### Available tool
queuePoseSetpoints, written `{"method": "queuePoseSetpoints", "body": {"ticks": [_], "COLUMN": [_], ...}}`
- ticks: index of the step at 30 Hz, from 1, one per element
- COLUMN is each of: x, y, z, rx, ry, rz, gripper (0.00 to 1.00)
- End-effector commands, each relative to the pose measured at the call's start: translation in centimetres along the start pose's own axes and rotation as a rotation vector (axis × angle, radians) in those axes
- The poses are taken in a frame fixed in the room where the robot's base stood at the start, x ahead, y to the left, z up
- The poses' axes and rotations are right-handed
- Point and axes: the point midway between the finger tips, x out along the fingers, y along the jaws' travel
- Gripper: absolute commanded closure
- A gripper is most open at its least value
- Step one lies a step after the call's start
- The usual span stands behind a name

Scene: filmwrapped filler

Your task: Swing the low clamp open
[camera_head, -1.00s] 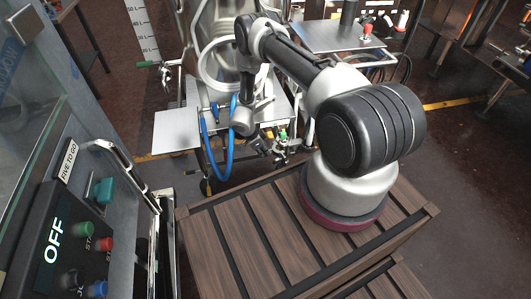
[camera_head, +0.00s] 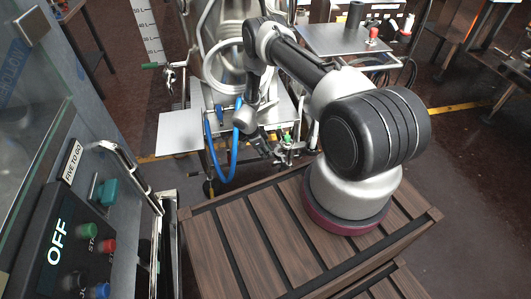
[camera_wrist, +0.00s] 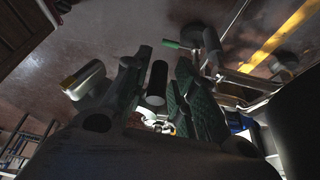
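My gripper (camera_head: 268,152) is low at the front of the filler frame, beside a cluster of small metal fittings (camera_head: 288,143) with coloured tips. Which fitting is the low clamp cannot be made out. In the wrist view my gripper (camera_wrist: 158,98) shows its fingers apart, the right one with a dark green ribbed pad. A black cylinder (camera_wrist: 157,80) with a pale end appears between them; contact cannot be told. A green-handled metal lever (camera_head: 153,66) sits higher at the frame's left; a green handle (camera_wrist: 171,44) also shows in the wrist view.
A bare metal plate (camera_head: 180,132) sticks out left of the gripper. A blue hose (camera_head: 232,158) hangs close beside it. A panel reading OFF (camera_head: 57,243) stands at the left, with a slatted wooden surface (camera_head: 215,235) in front. A metal side table (camera_head: 345,40) stands behind.

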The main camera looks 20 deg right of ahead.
Motion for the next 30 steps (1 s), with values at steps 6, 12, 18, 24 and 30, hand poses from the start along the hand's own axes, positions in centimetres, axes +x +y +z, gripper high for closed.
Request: {"method": "queuePoseSetpoints", "body": {"ticks": [6, 12, 18, 24, 30], "x": [0.1, -0.4, -3.9, -8.4, -11.2], "y": [0.3, 0.3, 0.1, 0.1, 0.1], "z": [0.0, 0.0, 0.1, 0.0, 0.0], "rx": [0.0, 0.0, 0.0, 0.0, 0.0], "ry": [0.001, 0.001, 0.001, 0.001, 0.001], "rz": [0.004, 0.005, 0.003, 0.002, 0.004], "gripper": [0.62, 0.62, 0.62, 0.62, 0.62]}}
